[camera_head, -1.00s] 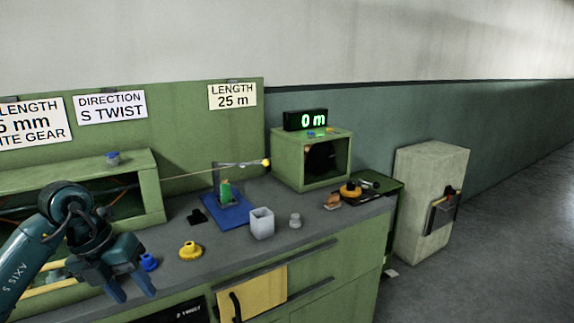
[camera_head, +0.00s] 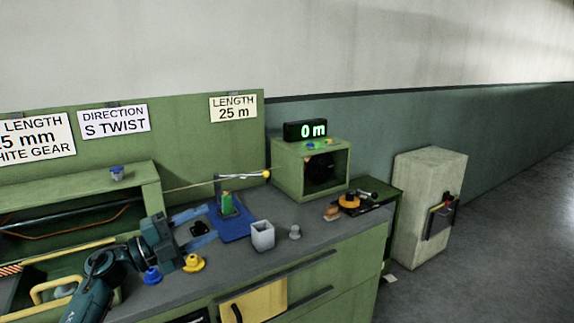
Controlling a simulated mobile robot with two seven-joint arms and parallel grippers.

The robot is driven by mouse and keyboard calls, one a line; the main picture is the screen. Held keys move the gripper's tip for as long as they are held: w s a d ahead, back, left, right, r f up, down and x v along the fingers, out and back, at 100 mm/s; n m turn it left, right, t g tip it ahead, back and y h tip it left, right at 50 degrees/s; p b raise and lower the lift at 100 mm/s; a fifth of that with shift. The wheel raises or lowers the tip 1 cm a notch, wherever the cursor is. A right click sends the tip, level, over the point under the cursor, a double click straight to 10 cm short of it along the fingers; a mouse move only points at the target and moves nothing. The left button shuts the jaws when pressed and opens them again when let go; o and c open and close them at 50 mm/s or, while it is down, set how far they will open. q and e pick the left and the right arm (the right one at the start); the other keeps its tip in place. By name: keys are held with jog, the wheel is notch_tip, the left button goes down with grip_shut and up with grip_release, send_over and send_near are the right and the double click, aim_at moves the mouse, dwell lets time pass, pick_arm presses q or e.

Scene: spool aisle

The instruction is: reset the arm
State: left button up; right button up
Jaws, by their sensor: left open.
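My left gripper (camera_head: 208,224) reaches in from the lower left over the bench. Its two blue fingers point right and are apart, with a small black piece (camera_head: 199,229) showing between them; I see no grip on it. Just past the fingertips stands a green spool (camera_head: 226,204) on a blue base plate (camera_head: 237,229). Above it is a thin arm with a yellow ball (camera_head: 266,174) at its right end, and a thin line runs left from it. My right gripper is not in view.
A yellow knob (camera_head: 194,263) and a blue one (camera_head: 152,276) stand near my wrist. A grey cup (camera_head: 262,236) and a small grey piece (camera_head: 295,232) stand to the right. A green box (camera_head: 285,172) carries a display reading 0 m (camera_head: 305,130).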

pick_arm(q)
jog(key=w+a+r+n+t+y, duration=0.5)
jog(key=a+n+t, duration=0.2)
jog(key=n+t, duration=0.2)
jog(key=w+a+f+n+g+y, duration=0.2)
jog(key=w+a+f+n+y, duration=0.2)
jog(key=a+f+n+y, duration=0.95)
jog(key=s+d+f+n+g+h, duration=0.2)
jog(key=s+d+f+g, duration=0.2)
jog(key=s+d+f, duration=1.1)
jog(key=s+d+f+g, duration=0.1)
jog(key=s+d+f, duration=0.1)
jog(key=s, duration=0.6)
jog(key=s+d+f+g+h, duration=0.1)
jog(key=s+d+f, duration=0.2)
jog(key=s, duration=0.5)
jog(key=s+d+f+g+h, duration=0.1)
jog(key=s+d+f, duration=0.2)
jog(key=s, duration=0.5)
jog(key=shift+s+d+n, duration=0.2)
jog(key=shift+d+n, duration=0.15)
jog(key=shift+d, duration=0.05)
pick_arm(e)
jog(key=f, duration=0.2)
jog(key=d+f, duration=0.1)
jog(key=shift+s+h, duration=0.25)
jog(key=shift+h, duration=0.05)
